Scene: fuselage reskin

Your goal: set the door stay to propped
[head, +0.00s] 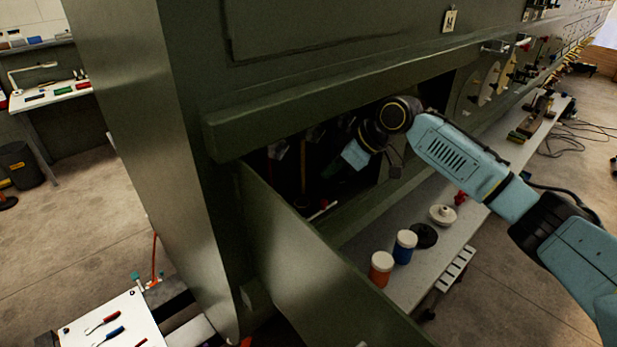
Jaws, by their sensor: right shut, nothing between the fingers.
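An olive-green door panel (310,265) hangs open from the dark bay in the fuselage side and slopes down toward the lower right. A small red-and-white piece (322,209) shows at the bay's lower edge, near the door's top edge; I cannot tell if it is part of the door stay. My right arm reaches in from the right, and my right gripper (333,168) is inside the shadowed bay, above that piece and apart from it. The gripper is shut with nothing held; its fingertips are dark and hard to make out. My left gripper is out of view.
A grey bench (415,275) beside the door carries an orange-red jar (381,268), a blue jar (404,246), a black disc (424,236) and a cream knobbed part (442,214). A white tool board (105,325) is at lower left. The overhanging green ledge (300,105) bounds the bay above.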

